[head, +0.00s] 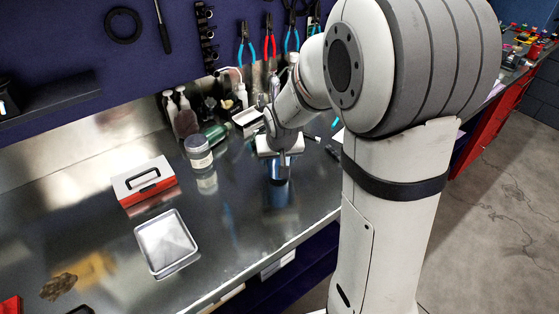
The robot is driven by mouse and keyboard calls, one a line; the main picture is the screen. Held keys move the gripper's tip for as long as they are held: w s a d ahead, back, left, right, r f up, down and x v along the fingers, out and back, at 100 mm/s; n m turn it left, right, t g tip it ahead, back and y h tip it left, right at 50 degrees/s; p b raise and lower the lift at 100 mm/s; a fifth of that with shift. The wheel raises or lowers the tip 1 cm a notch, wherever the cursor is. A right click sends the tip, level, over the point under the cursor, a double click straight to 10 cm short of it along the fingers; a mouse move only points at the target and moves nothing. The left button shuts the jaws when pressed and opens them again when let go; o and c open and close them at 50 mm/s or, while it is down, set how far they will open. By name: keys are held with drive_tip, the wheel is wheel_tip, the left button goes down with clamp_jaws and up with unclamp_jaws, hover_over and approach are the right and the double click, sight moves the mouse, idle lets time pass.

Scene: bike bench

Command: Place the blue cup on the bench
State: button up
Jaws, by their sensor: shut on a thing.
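The blue cup (274,171) is under my gripper (281,158), over the right part of the metal bench (110,228). It looks upright, with a dark lower end. My gripper points down and is shut on the cup near its top. A blue reflection shows on the bench just below the cup. I cannot tell whether the cup's base touches the bench or hangs slightly above it. The fingers are small in this view and partly blend with the cup.
A metal tray (165,242), a red and white box (146,182) and a grey jar (198,152) stand to the left. Bottles (184,116) line the back wall, below hanging pliers (270,45). The bench front between tray and cup is clear.

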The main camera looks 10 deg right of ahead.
drive_tip(key=shift+f, duration=0.55)
drive_tip(key=shift+f, duration=0.1)
drive_tip(key=o, duration=1.1)
drive_tip(key=shift+w, duration=0.1)
drive_tip(key=shift+c, duration=0.2)
drive_tip(key=shift+r, duration=0.55)
drive_tip(key=v, duration=1.1)
drive_tip(key=s+d+g, duration=0.1)
drive_tip(key=s+g, duration=0.1)
drive_tip(key=s, duration=1.6)
drive_tip(key=shift+f+n, duration=0.4)
